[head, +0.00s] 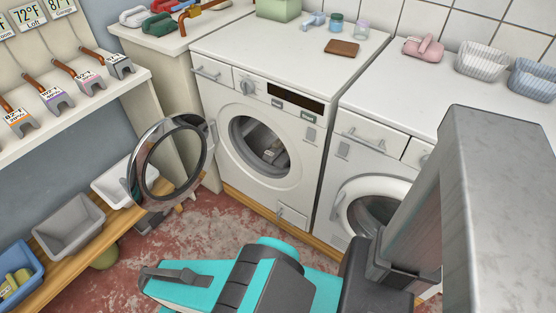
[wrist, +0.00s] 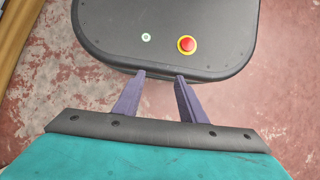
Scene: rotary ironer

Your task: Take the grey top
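No thing in these frames is plainly a grey top. A greyish bundle (head: 272,149) shows inside the drum of the left washing machine (head: 225,90); its kind cannot be told. That machine's round door (head: 136,172) stands swung open to the left. In the wrist view, my gripper (wrist: 161,77) points down over the floor side of the room, with its two purple fingers apart and nothing between them. It is away from the machines. In the head view my teal arm fills the bottom middle, and the fingers cannot be made out there.
A second machine (head: 377,150) stands to the right, its round door in place. On top are a brown wallet-like piece (head: 342,47), a pink item (head: 423,47) and baskets (head: 481,61). Bins (head: 68,226) line a low wooden shelf at left. Red worn floor (head: 215,232) lies between.

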